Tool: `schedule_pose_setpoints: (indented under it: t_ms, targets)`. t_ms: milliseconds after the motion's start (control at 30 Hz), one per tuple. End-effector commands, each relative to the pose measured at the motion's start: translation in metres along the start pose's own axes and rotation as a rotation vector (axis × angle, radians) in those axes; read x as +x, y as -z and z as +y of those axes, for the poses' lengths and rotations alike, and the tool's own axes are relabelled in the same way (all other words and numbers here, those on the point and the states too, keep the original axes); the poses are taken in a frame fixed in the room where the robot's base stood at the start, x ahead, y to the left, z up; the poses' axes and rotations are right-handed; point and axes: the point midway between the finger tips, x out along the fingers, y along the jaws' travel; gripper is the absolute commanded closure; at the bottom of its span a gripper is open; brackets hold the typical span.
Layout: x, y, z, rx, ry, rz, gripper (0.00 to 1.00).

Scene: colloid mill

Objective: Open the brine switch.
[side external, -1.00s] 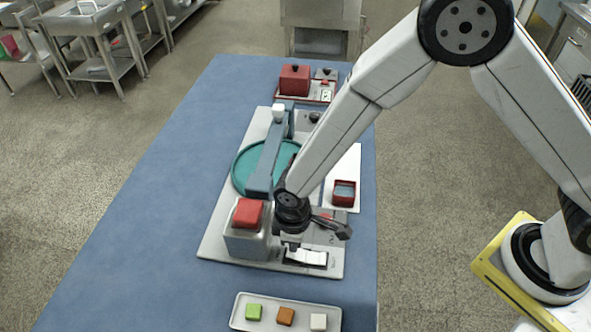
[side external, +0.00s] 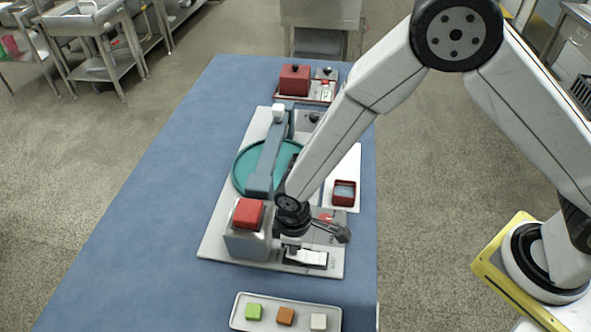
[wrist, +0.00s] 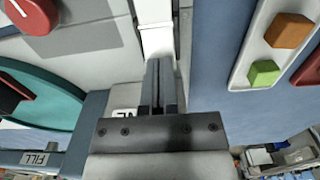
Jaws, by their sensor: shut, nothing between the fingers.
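A white rocker switch (side external: 310,258) sits at the front edge of the light grey machine board (side external: 215,240). It also shows in the wrist view (wrist: 157,38) beyond my fingertips. A partly hidden label ending in "NE" (wrist: 124,113) lies beside my gripper. My gripper (side external: 291,247) is shut and empty, pointing down at the switch's left end. In the wrist view the closed fingertips (wrist: 160,65) overlap the switch's near end. I cannot tell whether they touch it. My gripper hides part of the switch.
A grey block with a red top (side external: 249,214) stands just left of my gripper. A teal round pan (side external: 240,170) under a grey-blue arm (side external: 262,170) lies behind. A red knob (wrist: 32,14) is near. A white tray (side external: 268,326) with colored cubes lies in front.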

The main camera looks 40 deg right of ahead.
Motion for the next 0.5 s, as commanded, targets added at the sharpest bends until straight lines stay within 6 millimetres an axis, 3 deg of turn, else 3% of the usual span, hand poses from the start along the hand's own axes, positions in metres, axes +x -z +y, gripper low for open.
schedule_pose_setpoints:
  t_ms: [500]
  targets:
    - [0.0055,0.0001,0.0,0.0,0.0,0.0,1.0]
